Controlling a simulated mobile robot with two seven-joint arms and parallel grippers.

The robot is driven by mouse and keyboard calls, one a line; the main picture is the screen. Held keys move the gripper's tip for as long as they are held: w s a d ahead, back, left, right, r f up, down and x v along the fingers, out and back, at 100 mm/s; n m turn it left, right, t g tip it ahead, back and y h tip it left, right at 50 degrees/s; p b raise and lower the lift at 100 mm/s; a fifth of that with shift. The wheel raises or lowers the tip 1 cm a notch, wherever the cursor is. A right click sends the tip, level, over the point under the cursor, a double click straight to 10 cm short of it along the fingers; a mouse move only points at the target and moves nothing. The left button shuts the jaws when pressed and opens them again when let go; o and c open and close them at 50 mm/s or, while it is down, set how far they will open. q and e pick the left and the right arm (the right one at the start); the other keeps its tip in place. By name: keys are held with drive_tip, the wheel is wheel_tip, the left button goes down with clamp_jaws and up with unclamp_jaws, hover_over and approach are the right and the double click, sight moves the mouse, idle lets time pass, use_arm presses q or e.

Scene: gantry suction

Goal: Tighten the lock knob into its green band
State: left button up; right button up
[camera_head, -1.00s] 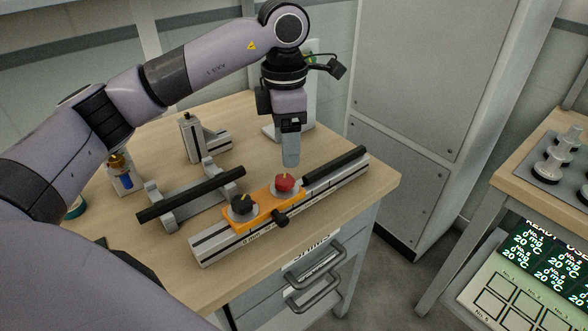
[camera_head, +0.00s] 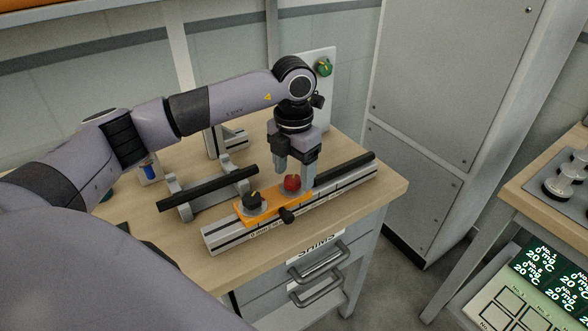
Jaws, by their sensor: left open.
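An orange carriage (camera_head: 270,209) sits on a grey rail (camera_head: 224,237) on the wooden table. It carries a black knob (camera_head: 253,200) on its left, a red knob (camera_head: 292,184) on its right and a small black side knob (camera_head: 287,216) at its front. I cannot tell by label which is the lock knob, and no green band is discernible. My left gripper (camera_head: 295,171) points down, open, with its fingers just above and around the top of the red knob. I cannot tell whether they touch it. My right gripper is out of view.
A black bar on grey stands (camera_head: 208,188) lies left of the rail. A white panel with a green button (camera_head: 324,67) stands behind. A grey cabinet (camera_head: 425,105) is at the back right. Drawer handles (camera_head: 318,262) stick out below the table's front edge.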

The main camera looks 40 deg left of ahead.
use_arm(q)
drive_tip(key=shift+f, duration=0.4)
drive_tip(key=c, duration=1.1)
drive_tip(key=shift+o, duration=0.2)
drive_tip(key=shift+f+m+b, duration=0.1)
drive_tip(key=shift+m+b, duration=0.3)
drive_tip(key=shift+m, duration=0.7)
drive_tip(key=o, duration=1.1)
drive_tip(key=shift+c, duration=0.2)
